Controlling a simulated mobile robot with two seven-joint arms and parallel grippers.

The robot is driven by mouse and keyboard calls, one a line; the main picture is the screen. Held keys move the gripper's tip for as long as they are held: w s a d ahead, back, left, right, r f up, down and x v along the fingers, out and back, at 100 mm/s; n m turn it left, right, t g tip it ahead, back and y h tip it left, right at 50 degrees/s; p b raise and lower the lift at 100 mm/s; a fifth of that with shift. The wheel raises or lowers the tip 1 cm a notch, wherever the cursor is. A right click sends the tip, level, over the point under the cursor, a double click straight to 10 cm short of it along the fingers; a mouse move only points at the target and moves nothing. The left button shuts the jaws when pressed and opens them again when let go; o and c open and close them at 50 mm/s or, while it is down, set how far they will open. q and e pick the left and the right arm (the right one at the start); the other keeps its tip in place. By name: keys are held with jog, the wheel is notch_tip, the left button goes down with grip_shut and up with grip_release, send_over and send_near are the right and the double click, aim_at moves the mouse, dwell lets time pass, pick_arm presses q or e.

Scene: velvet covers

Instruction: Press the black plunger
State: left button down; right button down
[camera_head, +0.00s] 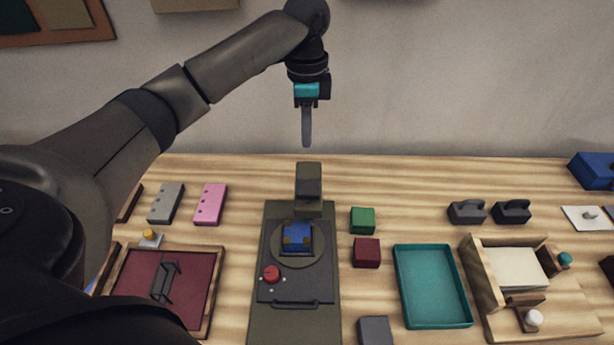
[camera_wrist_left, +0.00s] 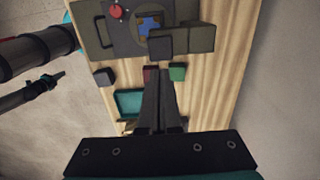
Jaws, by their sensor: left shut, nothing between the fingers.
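An olive press stands on the table, with a base (camera_head: 259,326), an upright post (camera_head: 309,171) at the back and a dark block (camera_head: 308,190) on the post's front; I cannot tell for certain if this block is the black plunger. A blue block (camera_head: 297,238) with brownish corners sits on the round plate in front of the post. My left gripper (camera_head: 307,143) is shut and empty, pointing down above and behind the post, apart from it. The left wrist view shows its fingers (camera_wrist_left: 162,128) and the post (camera_wrist_left: 188,40). My right gripper (camera_wrist_left: 58,76) shows small there.
A red knob (camera_head: 271,273) and a dark handle (camera_head: 289,304) are at the press's front. Green (camera_head: 362,220) and dark red (camera_head: 367,252) blocks and a teal tray (camera_head: 432,324) lie to the right. A maroon tray (camera_head: 200,270) is at left. Air around the gripper is clear.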

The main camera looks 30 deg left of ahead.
aim_at(306, 189)
pick_arm(q)
notch_tip(306, 189, down, 13)
jog(key=shift+r, duration=0.2)
dwell(0.3)
notch_tip(306, 189, down, 4)
jog(key=shift+s+r+b, duration=0.1)
jog(key=shift+r+b, duration=0.15)
jog(key=shift+b, duration=0.05)
jog(key=shift+s+d+f, duration=0.1)
jog(key=shift+s, duration=0.1)
jog(key=r+p, duration=0.5)
jog(key=p, duration=0.1)
jog(key=shift+w, duration=0.2)
notch_tip(306, 189, up, 10)
jog(key=shift+f, duration=0.1)
dwell(0.5)
